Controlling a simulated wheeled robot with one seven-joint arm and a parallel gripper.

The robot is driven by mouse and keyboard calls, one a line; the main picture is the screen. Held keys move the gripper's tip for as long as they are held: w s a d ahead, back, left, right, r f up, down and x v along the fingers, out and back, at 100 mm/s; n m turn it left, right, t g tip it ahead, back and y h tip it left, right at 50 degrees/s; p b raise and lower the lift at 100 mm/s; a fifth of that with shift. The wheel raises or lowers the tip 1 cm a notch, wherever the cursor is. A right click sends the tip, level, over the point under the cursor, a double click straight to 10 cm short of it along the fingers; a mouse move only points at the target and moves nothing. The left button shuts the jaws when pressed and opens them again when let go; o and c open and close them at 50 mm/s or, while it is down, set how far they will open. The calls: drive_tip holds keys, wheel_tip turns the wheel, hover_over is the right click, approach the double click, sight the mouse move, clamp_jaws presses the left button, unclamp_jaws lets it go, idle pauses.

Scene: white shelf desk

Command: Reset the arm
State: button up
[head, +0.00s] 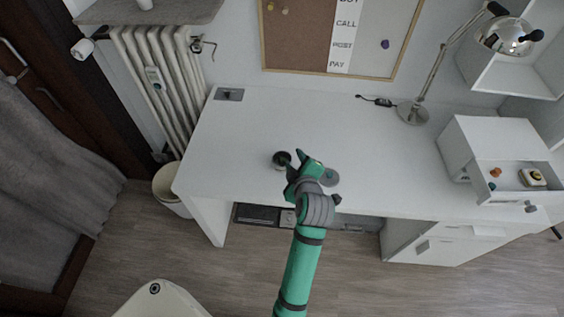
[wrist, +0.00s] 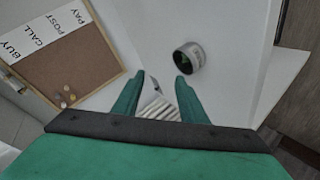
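My gripper (head: 299,163) is green and hangs over the front middle of the white desk (head: 240,135). In the wrist view its two green fingers (wrist: 161,78) stand apart with nothing held between them. A small dark round container (head: 281,159) is on the desk just left of my gripper.
A desk lamp (head: 413,112) stands at the back right. A white drawer box (head: 486,141) sits at the right with its drawer open and small items inside. A radiator (head: 160,85) and a bin (head: 168,185) are at the left. The desk's left part is mostly clear.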

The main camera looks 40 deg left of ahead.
drive_tip(key=shift+v, duration=1.5)
drive_tip(key=s+d+f+m+t+h, duration=0.2)
drive_tip(key=s+d+f+m, duration=0.3)
drive_tip(key=d, duration=0.4)
drive_tip(key=s+d+f+m+t+h, duration=0.25)
drive_tip(key=s+d+f+m, duration=0.25)
drive_tip(key=d, duration=0.4)
drive_tip(key=s+d+r+m+t+h, duration=0.1)
drive_tip(key=s+d+r+m, duration=0.1)
drive_tip(key=s, duration=0.4)
drive_tip(key=s+d+r+m+h, duration=0.2)
drive_tip(key=s+d+m, duration=0.2)
drive_tip(key=s, duration=0.3)
drive_tip(key=s+d+r+m+t+h, duration=0.1)
drive_tip(key=s+d+r+m, duration=0.1)
drive_tip(key=s, duration=0.4)
drive_tip(key=shift+s+d+r+m+t, duration=0.35)
drive_tip(key=shift+d+m, duration=0.35)
drive_tip(key=shift+m, duration=0.4)
